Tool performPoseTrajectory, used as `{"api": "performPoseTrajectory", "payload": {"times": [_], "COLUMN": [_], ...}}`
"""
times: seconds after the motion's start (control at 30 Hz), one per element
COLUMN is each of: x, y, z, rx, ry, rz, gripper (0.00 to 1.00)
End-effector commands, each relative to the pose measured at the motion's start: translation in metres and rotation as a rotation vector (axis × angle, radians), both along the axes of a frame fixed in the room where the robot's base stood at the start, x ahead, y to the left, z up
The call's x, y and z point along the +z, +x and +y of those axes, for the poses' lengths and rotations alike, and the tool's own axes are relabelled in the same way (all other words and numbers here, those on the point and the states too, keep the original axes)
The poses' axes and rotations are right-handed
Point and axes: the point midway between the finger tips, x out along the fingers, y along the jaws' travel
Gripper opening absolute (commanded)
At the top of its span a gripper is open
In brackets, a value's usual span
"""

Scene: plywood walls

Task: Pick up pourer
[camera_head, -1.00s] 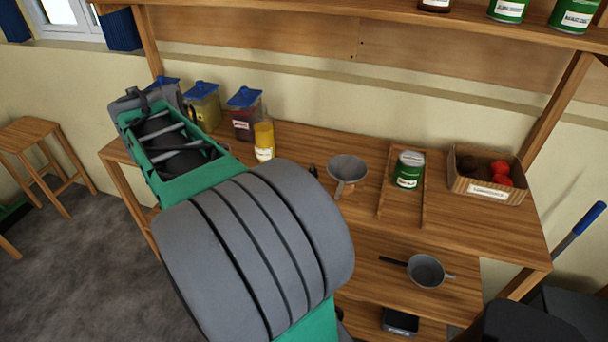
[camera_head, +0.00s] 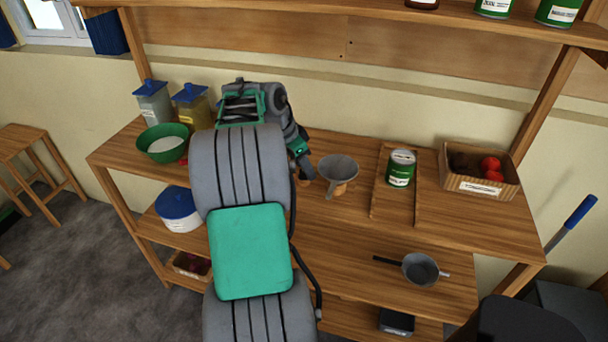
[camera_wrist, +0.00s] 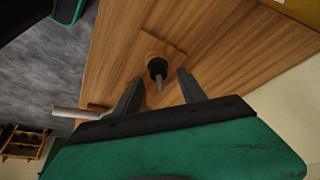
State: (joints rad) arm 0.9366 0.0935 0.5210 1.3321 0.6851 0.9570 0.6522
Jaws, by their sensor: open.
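The pourer (camera_wrist: 158,68) shows in the wrist view as a small dark round piece with a thin grey spout, on the wooden bench top. My gripper (camera_wrist: 160,77) is open, with one dark finger on each side of the pourer's spout. I cannot tell how far the fingertips stand above the bench. In the head view my gripper (camera_head: 303,168) points down at the bench just left of the grey funnel (camera_head: 338,170). The pourer is hidden by my gripper there.
Right of the funnel, a green can (camera_head: 401,170) stands on a wooden board, then a box (camera_head: 481,184) of red and dark items. A green bowl (camera_head: 163,143) and blue-lidded containers (camera_head: 153,103) stand at the left. A saucepan (camera_head: 420,270) is on the lower shelf.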

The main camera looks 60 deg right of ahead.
Motion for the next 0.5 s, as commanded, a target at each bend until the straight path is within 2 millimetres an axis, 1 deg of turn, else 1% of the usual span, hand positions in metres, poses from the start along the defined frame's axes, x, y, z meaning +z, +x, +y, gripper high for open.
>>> {"api": "performPoseTrajectory", "payload": {"times": [0.07, 0.1, 0.5], "x": [0.0005, 0.0006, 0.0008], "y": [0.0003, 0.0003, 0.0007], "z": [0.0, 0.0001, 0.0002], "rx": [0.0, 0.0, 0.001], "ry": [-0.001, -0.001, 0.0], "rz": [-0.001, -0.001, 0.0], "gripper": [0.48, 0.47, 0.14]}}
